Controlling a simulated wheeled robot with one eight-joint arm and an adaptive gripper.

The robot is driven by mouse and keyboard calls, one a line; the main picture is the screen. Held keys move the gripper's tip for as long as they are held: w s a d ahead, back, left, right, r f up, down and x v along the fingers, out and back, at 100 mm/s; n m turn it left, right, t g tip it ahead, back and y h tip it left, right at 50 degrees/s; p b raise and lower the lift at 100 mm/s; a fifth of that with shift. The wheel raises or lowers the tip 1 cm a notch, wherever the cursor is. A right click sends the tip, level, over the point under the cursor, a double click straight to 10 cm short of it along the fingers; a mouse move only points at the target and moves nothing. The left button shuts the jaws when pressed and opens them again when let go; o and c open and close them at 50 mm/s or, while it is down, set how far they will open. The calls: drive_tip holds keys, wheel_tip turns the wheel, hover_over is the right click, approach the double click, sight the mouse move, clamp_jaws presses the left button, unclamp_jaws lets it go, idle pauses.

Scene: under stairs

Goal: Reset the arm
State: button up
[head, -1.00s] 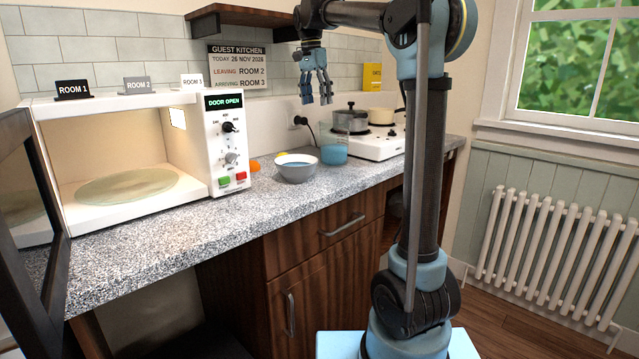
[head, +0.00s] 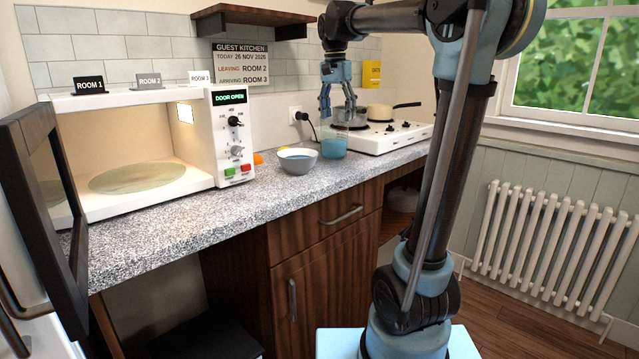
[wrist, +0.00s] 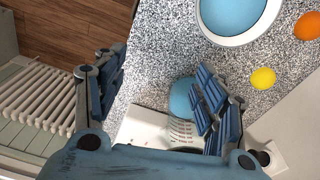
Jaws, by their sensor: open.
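My gripper (head: 337,110) hangs fingers down from my extended arm, above the counter. In the head view it is in front of the pot and above the blue cup (head: 334,150). Its fingers are spread and hold nothing. In the wrist view the fingers of my gripper (wrist: 160,75) stand wide apart, with counter and part of the blue cup (wrist: 180,100) showing between and behind them. I cannot tell the exact height of the fingertips over the cup.
A grey bowl (head: 298,165) stands left of the cup, with an orange (wrist: 308,26) and a lemon (wrist: 263,78) nearby. A white hob (head: 385,138) carries a pot (head: 352,117) and pan (head: 380,112). The microwave (head: 228,150) stands with its door (head: 50,200) open. A shelf (head: 250,20) hangs above.

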drive_tip(key=s+d+f+n, duration=0.2)
drive_tip(key=s+d+f, duration=0.2)
drive_tip(key=s+f, duration=0.6)
drive_tip(key=s+d+f+n+t, duration=0.1)
drive_tip(key=s+d+f, duration=0.4)
drive_tip(key=s+f, duration=0.5)
drive_tip(key=s+d+f+n, duration=0.4)
drive_tip(key=s+f, duration=0.6)
drive_tip(key=f, duration=0.5)
drive_tip(key=shift+d+t+y, duration=0.2)
drive_tip(key=shift+t+y, duration=0.1)
drive_tip(key=shift+y, duration=0.1)
drive_tip(key=shift+w+f, duration=0.15)
drive_tip(key=shift+w, duration=0.3)
